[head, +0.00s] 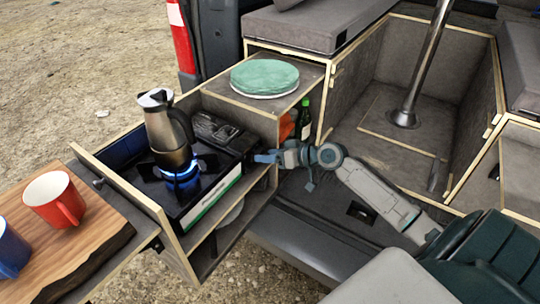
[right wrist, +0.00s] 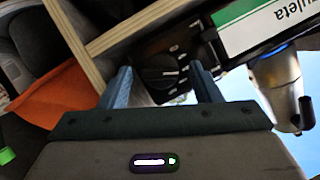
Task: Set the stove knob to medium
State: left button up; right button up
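The camp stove (head: 212,204) sits in a pulled-out drawer, with a green-and-white label on its front. A blue flame (head: 181,177) burns under a steel pot with a black handle (head: 168,135). My right gripper (head: 258,157) is at the stove's right end. The right wrist view shows its two fingers (right wrist: 163,88) apart, with a dark rounded part (right wrist: 162,76), seemingly the stove knob, between or just beyond them. Contact and the knob's setting cannot be made out. In the head view the knob is not clearly visible. My left gripper is out of view.
Wooden drawer walls (head: 130,195) edge the stove closely. A green round lid or plate (head: 264,77) lies on the cabinet behind. A green bottle (head: 304,118) and an orange item (right wrist: 50,105) are close to my right gripper. Red (head: 55,199) and blue (head: 12,248) mugs stand on the board at left.

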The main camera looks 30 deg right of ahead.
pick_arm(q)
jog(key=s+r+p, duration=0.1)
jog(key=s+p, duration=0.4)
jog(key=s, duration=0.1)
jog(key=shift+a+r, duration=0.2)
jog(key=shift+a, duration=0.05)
pick_arm(e)
jog(key=v, duration=1.1)
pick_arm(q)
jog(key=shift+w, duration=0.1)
